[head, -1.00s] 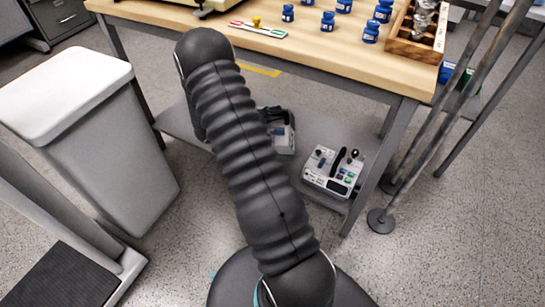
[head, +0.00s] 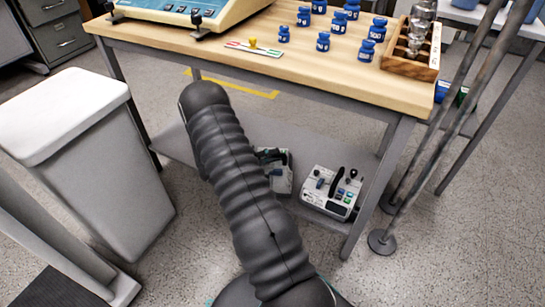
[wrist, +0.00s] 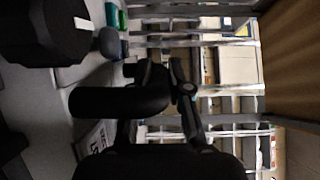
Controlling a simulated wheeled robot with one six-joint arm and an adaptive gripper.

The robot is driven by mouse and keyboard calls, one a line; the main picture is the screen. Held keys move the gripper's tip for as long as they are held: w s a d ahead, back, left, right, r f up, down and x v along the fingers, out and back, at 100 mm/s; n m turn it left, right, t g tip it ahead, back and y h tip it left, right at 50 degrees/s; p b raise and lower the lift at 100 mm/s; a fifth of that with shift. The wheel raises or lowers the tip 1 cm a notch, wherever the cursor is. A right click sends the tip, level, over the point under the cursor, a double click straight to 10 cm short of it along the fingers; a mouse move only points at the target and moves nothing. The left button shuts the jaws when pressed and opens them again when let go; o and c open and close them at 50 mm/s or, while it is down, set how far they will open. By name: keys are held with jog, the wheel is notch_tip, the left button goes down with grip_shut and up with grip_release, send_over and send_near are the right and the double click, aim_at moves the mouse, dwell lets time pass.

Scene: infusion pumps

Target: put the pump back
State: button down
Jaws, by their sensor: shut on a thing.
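A pale pump (head: 281,175) with dark parts on top is partly hidden behind my arm, at the grey lower shelf (head: 180,147). A second white pump (head: 332,195) with a black handle and coloured buttons stands on the shelf, near its right front. In the head view my arm hides my gripper. In the wrist view my gripper (wrist: 156,75) is shut around a thick dark bar (wrist: 115,101), seemingly the handle of the partly hidden pump. A white panel with dark marks (wrist: 93,139) shows below it. I cannot tell whether the held pump touches the shelf.
The wooden tabletop (head: 300,75) overhangs the shelf, with blue jars (head: 323,42) and a wooden weight box (head: 405,66) on it. Table legs and metal poles (head: 455,120) stand right. A grey bin (head: 95,170) stands left. Open floor lies at the front right.

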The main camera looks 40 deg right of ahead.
jog(key=c, duration=1.1)
grip_release()
